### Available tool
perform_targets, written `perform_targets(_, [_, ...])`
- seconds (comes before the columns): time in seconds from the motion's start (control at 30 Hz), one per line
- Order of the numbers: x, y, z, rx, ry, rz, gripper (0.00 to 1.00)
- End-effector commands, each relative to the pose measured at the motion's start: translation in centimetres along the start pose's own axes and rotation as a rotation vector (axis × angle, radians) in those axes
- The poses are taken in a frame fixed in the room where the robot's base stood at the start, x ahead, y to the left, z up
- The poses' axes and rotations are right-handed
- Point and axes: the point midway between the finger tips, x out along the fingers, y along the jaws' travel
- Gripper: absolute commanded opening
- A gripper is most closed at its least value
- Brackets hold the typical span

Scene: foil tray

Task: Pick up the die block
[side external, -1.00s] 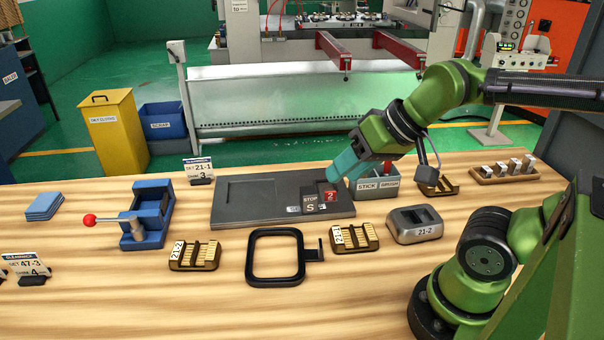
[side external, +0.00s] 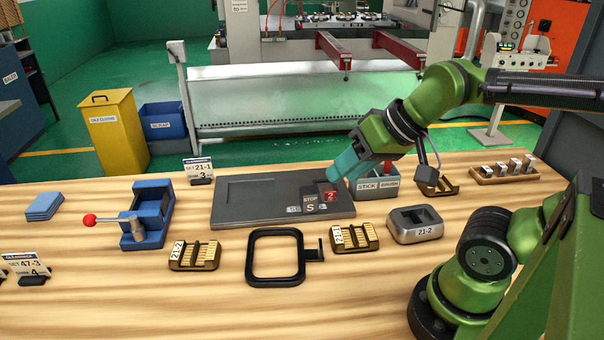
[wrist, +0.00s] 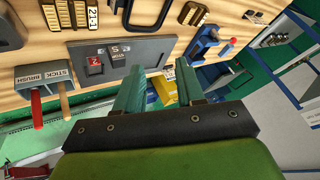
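A grey metal block (side external: 415,224) with a rectangular opening and the label 21-2 sits on the wooden bench, right of centre; I take it for the die block. It is partly cut off at the top left of the wrist view (wrist: 10,28). My gripper (side external: 338,176) points down over the right end of a dark grey plate (side external: 262,207), behind and left of the block and apart from it. In the wrist view my gripper's teal fingers (wrist: 157,78) stand apart with nothing between them.
Brass grooved blocks (side external: 355,237) (side external: 194,256) and a black frame (side external: 249,265) lie in front of the plate. A stick and brush box (side external: 376,187) stands behind the grey block. A blue fixture (side external: 153,205) stands left. Bare bench lies in front.

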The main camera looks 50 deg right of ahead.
Motion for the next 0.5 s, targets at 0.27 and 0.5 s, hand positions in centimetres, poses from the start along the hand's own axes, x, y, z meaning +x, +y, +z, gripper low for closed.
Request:
perform_targets(0.27, [0.4,1.7,-0.7,0.062,0.001,0.042,0.38])
perform_targets(0.5, [0.5,13.2,-3.5,0.329,-0.088,0.308,0.38])
